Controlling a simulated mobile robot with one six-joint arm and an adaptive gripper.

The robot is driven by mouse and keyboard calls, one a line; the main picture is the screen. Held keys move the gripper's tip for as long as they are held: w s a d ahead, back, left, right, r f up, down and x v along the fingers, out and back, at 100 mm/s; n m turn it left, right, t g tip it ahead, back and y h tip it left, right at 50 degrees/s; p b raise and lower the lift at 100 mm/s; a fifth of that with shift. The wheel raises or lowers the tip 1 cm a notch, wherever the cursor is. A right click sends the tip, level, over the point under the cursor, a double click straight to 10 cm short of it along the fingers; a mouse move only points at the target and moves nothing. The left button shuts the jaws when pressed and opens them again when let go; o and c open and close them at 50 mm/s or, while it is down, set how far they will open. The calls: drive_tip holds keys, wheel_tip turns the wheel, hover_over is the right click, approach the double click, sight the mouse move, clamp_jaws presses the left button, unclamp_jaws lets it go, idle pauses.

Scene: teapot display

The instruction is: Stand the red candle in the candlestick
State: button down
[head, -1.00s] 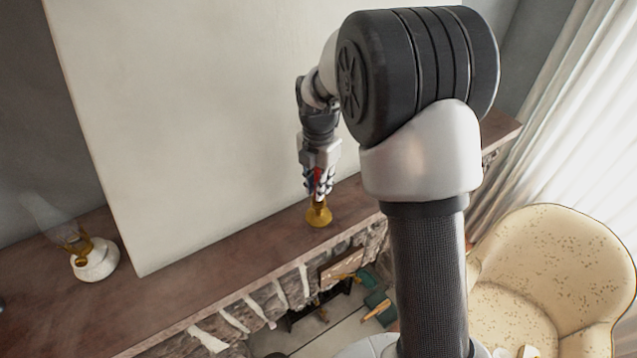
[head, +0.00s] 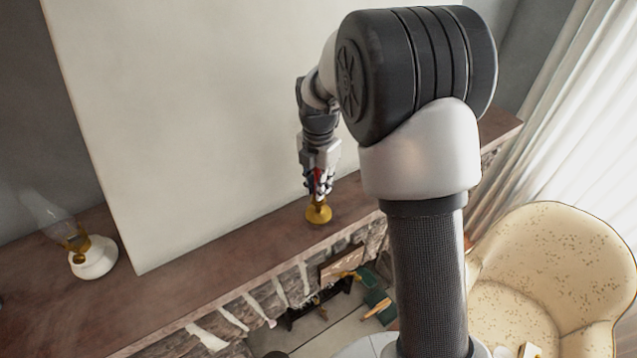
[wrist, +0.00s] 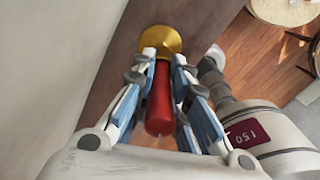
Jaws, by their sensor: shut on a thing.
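The red candle (wrist: 159,105) is between the fingers of my gripper (wrist: 163,60) in the wrist view, lined up with the brass candlestick (wrist: 160,38). In the head view the candlestick (head: 319,213) stands on the brown mantel shelf (head: 240,255). My gripper (head: 319,190) is right above it, shut on the candle, of which only a bit of red (head: 316,176) shows. The candle's lower end meets or lies very near the candlestick's top. The fingers hide whether it is seated in the socket.
An oil lamp with a white base (head: 94,258) and glass chimney stands at the shelf's left. A large pale panel (head: 220,120) rises behind the shelf. A cream armchair (head: 550,260) is at the lower right. The shelf between lamp and candlestick is clear.

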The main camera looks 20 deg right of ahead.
drive_tip(key=c, duration=1.5)
unclamp_jaws()
wheel_tip(320, 180, up, 12)
drive_tip(key=shift+r, duration=0.1)
drive_tip(key=s+f+m+t+b, duration=0.1)
drive_tip(key=s+f+m+b, duration=0.5)
drive_tip(key=s+m+b, duration=0.1)
drive_tip(key=s+f+m+t+b, duration=0.2)
drive_tip(key=s+f+m+b, duration=0.4)
drive_tip(key=s, duration=0.5)
drive_tip(key=s+f+m+t+b, duration=0.1)
drive_tip(key=s+f+m+b, duration=0.5)
drive_tip(key=s+m+b, duration=0.4)
drive_tip(key=shift+f+m+t, duration=0.3)
drive_tip(key=shift+m, duration=0.8)
